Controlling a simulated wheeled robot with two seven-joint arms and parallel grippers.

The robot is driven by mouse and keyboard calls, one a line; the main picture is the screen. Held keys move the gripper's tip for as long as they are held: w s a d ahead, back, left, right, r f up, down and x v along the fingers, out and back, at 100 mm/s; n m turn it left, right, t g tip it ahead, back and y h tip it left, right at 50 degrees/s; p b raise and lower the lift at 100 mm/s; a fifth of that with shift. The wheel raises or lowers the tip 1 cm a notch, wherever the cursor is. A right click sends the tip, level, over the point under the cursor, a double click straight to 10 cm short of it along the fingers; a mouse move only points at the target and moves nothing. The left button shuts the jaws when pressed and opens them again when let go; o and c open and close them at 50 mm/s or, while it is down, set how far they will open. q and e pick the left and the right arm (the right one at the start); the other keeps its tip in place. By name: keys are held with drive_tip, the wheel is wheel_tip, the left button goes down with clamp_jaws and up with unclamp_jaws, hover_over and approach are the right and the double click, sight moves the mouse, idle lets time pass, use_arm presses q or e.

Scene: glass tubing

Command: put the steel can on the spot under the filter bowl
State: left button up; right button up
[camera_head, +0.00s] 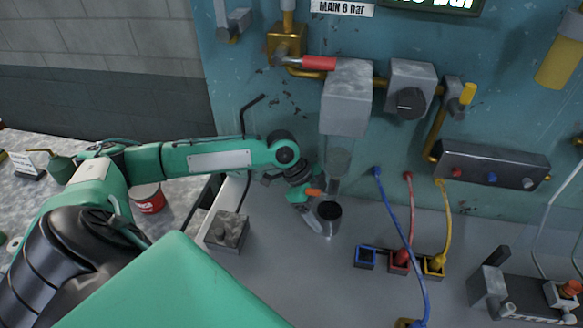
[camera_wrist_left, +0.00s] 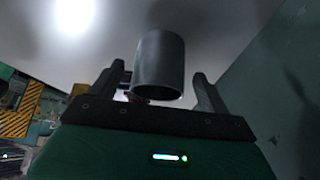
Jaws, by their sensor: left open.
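The steel can (camera_head: 330,213) is a dark grey open-topped cylinder on the bench, below the filter bowl. The filter bowl (camera_head: 339,161) is a cloudy cup hanging under a grey housing on the wall. My left gripper (camera_head: 316,208) is low beside the can, on its left. In the left wrist view the can (camera_wrist_left: 158,65) sits between the two spread fingers of the left gripper (camera_wrist_left: 160,88), with gaps visible at both sides. The can looks upright. I cannot make out the spot on the bench. My right gripper is out of view.
A red and white tin (camera_head: 148,197) is farther left. The bench front of the can is fairly clear.

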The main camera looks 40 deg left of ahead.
use_arm(q)
drive_tip(key=a, duration=0.2)
drive_tip(key=s+a+b, duration=0.1)
drive_tip(key=a, duration=0.2)
drive_tip(key=shift+s+a+f, duration=0.2)
drive_tip(key=shift+a, duration=0.1)
drive_tip(key=a, duration=0.1)
drive_tip(key=s+a, duration=0.1)
drive_tip(key=a, duration=0.1)
drive_tip(key=shift+a+b, duration=0.2)
drive_tip(key=shift+b, duration=0.2)
drive_tip(key=shift+s+a+r, duration=0.1)
drive_tip(key=shift+a, duration=0.4)
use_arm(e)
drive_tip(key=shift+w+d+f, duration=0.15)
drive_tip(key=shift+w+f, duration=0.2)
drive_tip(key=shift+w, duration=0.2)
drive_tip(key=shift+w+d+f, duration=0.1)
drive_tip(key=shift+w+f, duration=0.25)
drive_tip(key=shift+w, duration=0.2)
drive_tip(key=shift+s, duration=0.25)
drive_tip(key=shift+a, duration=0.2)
